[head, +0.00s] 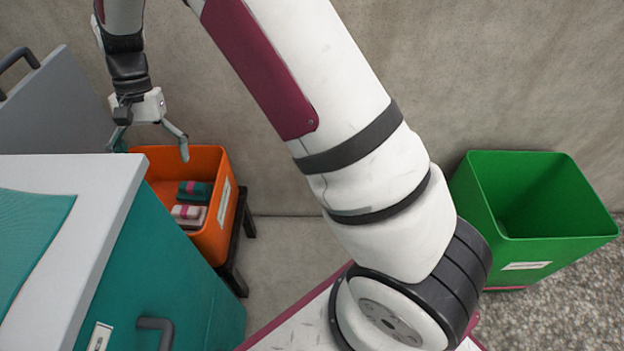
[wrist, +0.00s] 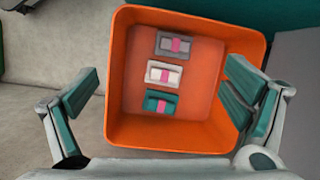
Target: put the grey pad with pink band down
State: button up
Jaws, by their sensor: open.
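The grey pad with pink band (wrist: 174,45) lies flat on the floor of the orange tote (wrist: 118,112), nearest the top wall in the wrist view. A whitish pad with pink band (wrist: 164,72) and a teal pad with pink band (wrist: 160,101) lie in a row below it, slightly apart. In the head view the orange tote (head: 222,212) stands behind the counter; the teal pad (head: 203,190) and whitish pad (head: 188,211) show inside it. My gripper (head: 150,142) is open and empty above the tote, its fingers spread wide of the pads.
A white-topped teal cabinet (head: 120,190) stands left of the tote, with a teal cloth or mat on top. The tote rests on a dark stand (head: 236,240). An empty-looking green tote (head: 532,240) stands at the right. A concrete wall is behind.

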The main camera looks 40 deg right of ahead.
jog(key=s+d+r+n+t, duration=0.1)
jog(key=s+d+r, duration=0.4)
jog(key=s+r, duration=0.35)
jog(key=s+d+r+n, duration=0.2)
jog(key=s+d+r, duration=0.2)
jog(key=s+r, duration=0.45)
jog(key=s+d+n+t+h, duration=0.1)
jog(key=s+d, duration=0.3)
jog(key=s, duration=0.6)
jog(key=s+d+n+t+h, duration=0.1)
jog(key=s+d, duration=0.2)
jog(key=s, duration=0.8)
jog(key=shift+s+d, duration=0.25)
jog(key=shift+d, duration=0.1)
